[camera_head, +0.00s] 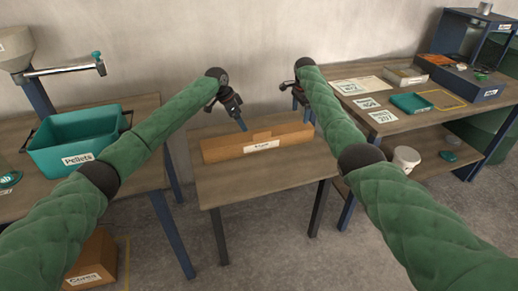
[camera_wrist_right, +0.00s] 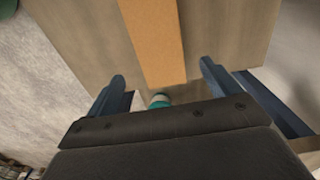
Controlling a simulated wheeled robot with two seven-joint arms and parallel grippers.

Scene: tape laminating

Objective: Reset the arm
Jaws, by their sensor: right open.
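My right gripper (camera_head: 302,104) is above the far right part of the middle table, beyond the right end of a long brown cardboard box (camera_head: 225,150). In the right wrist view its two blue fingers (camera_wrist_right: 162,70) stand wide apart with nothing gripped. The brown box (camera_wrist_right: 153,40) shows beyond the fingers there, along with a small teal and white item (camera_wrist_right: 159,101) near the palm, too cut off to identify. My left gripper (camera_head: 238,116) hangs above the back of the box, pointing down. Its finger gap is not clear.
The box lies on the wooden middle table (camera_head: 270,178). A teal bin labelled Pellets (camera_head: 75,160) stands on the left table.

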